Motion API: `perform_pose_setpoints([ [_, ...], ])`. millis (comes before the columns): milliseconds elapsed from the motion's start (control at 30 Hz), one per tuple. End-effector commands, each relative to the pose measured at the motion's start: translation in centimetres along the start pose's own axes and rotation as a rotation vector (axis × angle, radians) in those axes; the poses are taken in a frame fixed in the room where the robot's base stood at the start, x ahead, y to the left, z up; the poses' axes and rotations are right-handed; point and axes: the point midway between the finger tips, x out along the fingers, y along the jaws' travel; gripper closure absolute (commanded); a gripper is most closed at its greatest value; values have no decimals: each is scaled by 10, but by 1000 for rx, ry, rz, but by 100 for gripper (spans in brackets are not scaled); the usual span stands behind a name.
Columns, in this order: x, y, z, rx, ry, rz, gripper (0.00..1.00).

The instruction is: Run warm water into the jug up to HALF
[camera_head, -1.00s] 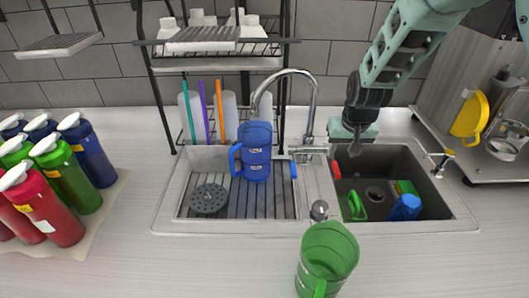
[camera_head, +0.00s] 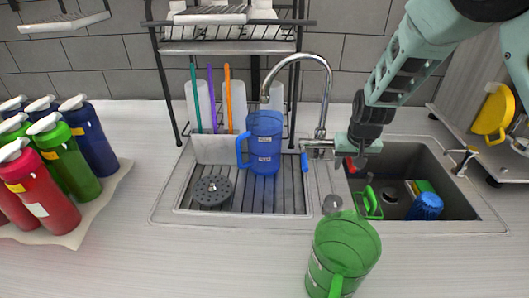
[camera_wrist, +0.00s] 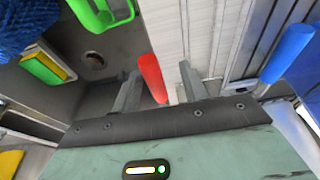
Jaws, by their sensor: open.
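The blue jug (camera_head: 265,140) stands upright on the ribbed drainboard, under the end of the curved tap spout (camera_head: 324,85). Pale markings show on its side; its inside and any water level cannot be made out. The tap has a red handle (camera_head: 350,165) on the right and a blue handle (camera_head: 304,162) on the left. My gripper (camera_wrist: 160,82) is open, with the red handle (camera_wrist: 151,78) between its fingers in the wrist view; I cannot tell whether they touch it. The blue handle (camera_wrist: 288,52) lies outside the fingers. In the head view my gripper's body partly hides the red handle.
A green jug (camera_head: 342,250) stands on the front counter. The right basin (camera_head: 400,204) holds a green item (camera_head: 368,203) and a blue one (camera_head: 426,206). Several bottles (camera_head: 85,150) stand at left. A rack (camera_head: 230,48) rises behind the tap.

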Motion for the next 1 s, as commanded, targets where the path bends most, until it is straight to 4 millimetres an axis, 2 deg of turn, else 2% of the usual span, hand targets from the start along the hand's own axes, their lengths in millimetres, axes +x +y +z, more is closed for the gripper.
perform_pose_setpoints([
  [200, 0, 0, 0, 0, 0, 0, 56],
  [267, 0, 0, 0, 0, 0, 0, 70],
  [333, 0, 0, 0, 1, 1, 0, 90],
  [367, 0, 0, 0, 1, 1, 0, 95],
  [667, -2, -3, -1, -2, 1, -4, 94],
  [1000, -15, -5, -8, -3, 5, -7, 94],
])
